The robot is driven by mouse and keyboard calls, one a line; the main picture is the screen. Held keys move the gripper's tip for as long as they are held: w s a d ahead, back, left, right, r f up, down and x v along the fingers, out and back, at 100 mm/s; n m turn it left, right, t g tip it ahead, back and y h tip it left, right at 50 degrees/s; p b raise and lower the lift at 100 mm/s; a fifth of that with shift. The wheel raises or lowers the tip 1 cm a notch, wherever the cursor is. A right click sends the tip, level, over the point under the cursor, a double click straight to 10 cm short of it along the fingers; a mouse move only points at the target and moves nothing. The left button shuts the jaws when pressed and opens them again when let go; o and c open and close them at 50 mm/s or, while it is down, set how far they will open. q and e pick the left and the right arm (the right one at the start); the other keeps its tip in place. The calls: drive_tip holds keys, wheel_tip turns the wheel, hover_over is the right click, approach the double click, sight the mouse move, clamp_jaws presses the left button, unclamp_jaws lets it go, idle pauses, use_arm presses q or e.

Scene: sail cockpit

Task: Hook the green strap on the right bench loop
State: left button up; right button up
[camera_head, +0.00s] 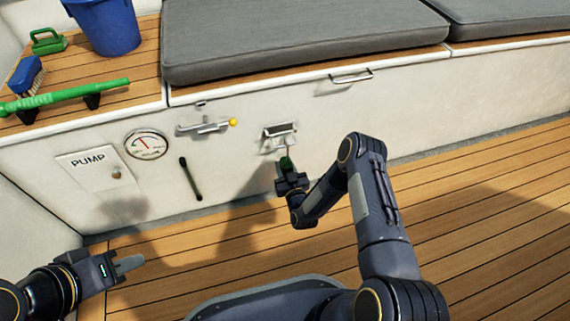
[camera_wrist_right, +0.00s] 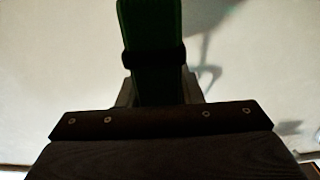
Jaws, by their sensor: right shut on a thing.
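The green strap (camera_head: 286,161) is a small green piece at the tip of my right gripper (camera_head: 289,177), just below a metal fitting (camera_head: 280,131) on the white bench front. In the right wrist view the strap (camera_wrist_right: 151,22) is a dark green band with a black keeper across it, running up from between the fingers of my right gripper (camera_wrist_right: 158,92). The gripper is shut on it. Whether the strap's upper end touches the fitting is too small to tell. My left gripper (camera_head: 130,264) is low at the left, away from the bench; its finger gap is unclear.
A metal handle (camera_head: 352,76) is higher up. A blue bucket (camera_head: 106,28) and green-handled tool (camera_head: 60,97) are on top.

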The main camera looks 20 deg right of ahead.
drive_tip(key=shift+f, duration=0.3)
drive_tip(key=o, duration=1.3)
drive_tip(key=shift+c, duration=0.2)
